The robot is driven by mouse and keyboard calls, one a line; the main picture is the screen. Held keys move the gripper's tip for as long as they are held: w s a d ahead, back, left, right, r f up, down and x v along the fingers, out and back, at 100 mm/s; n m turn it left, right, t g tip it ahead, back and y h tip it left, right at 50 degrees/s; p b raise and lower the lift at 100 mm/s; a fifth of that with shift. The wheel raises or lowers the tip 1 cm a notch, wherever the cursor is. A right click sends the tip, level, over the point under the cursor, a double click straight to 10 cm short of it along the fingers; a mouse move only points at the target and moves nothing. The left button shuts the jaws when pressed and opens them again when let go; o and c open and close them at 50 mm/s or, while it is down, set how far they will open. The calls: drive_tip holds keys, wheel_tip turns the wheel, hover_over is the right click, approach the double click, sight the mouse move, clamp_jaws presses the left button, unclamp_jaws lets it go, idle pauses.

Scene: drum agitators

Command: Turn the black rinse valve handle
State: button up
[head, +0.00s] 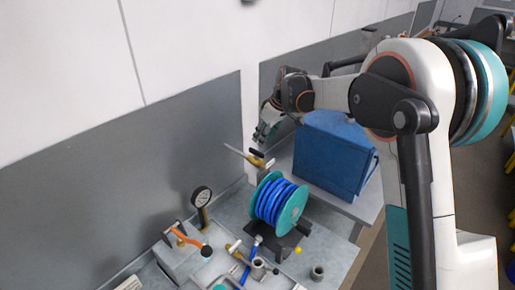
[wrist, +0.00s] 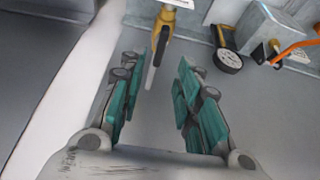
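The black rinse valve handle (head: 257,152) sits on a brass valve (head: 268,163) by the wall, at the end of a pale pipe. In the wrist view the brass valve (wrist: 165,22) is at the top centre, and the dark handle (wrist: 158,48) points down from it into the gap between my fingertips. My gripper (head: 264,133) is just above the handle in the head view. Its teal fingers (wrist: 158,68) are spread apart in the wrist view, with nothing held. I cannot tell how far the handle is below the fingertips, and no contact shows.
A blue box (head: 335,155) stands right of the valve, close under my arm. A blue hose reel (head: 275,201) is in front. A pressure gauge (head: 201,197) and a valve with an orange handle (head: 186,238) are at the lower left. The grey wall (head: 120,170) is close behind.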

sight(256, 150)
drive_tip(key=x, duration=0.7)
drive_tip(key=shift+a+f, duration=0.15)
drive_tip(key=shift+f, duration=0.2)
clamp_jaws()
